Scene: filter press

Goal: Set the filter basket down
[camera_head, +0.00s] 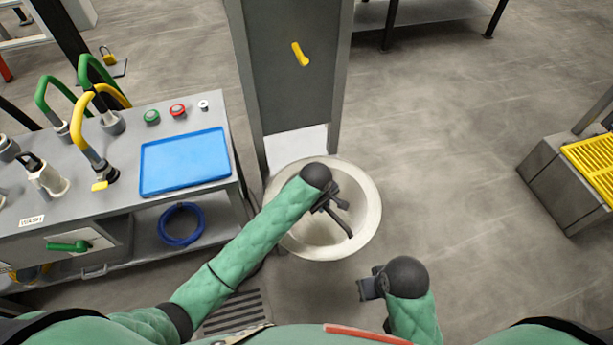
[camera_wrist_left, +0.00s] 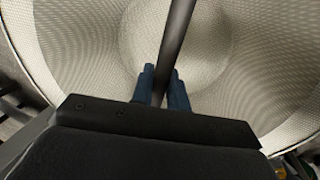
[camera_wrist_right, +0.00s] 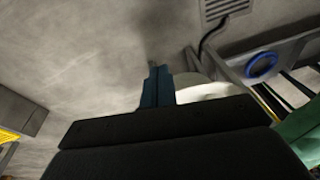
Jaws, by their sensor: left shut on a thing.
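The filter basket (camera_head: 362,226) is a wide, round, off-white mesh bowl at the middle of the head view, in front of a grey column. My left gripper (camera_head: 335,208) is over it, shut on its dark bar handle. In the left wrist view the handle (camera_wrist_left: 176,45) runs between the two blue fingers (camera_wrist_left: 162,88), with the mesh inside (camera_wrist_left: 95,45) below. The gap under the basket is hidden. My right gripper (camera_head: 368,286) is apart from the basket, at its lower right; its fingers (camera_wrist_right: 157,85) are together and empty.
A grey bench (camera_head: 100,217) at the left carries a blue tray (camera_head: 185,160), coloured hoses and knobs. A blue ring (camera_head: 181,224) lies on its lower shelf. The grey column (camera_head: 300,80) stands behind the basket. A box with yellow grating (camera_head: 593,163) is far right. Floor between is clear.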

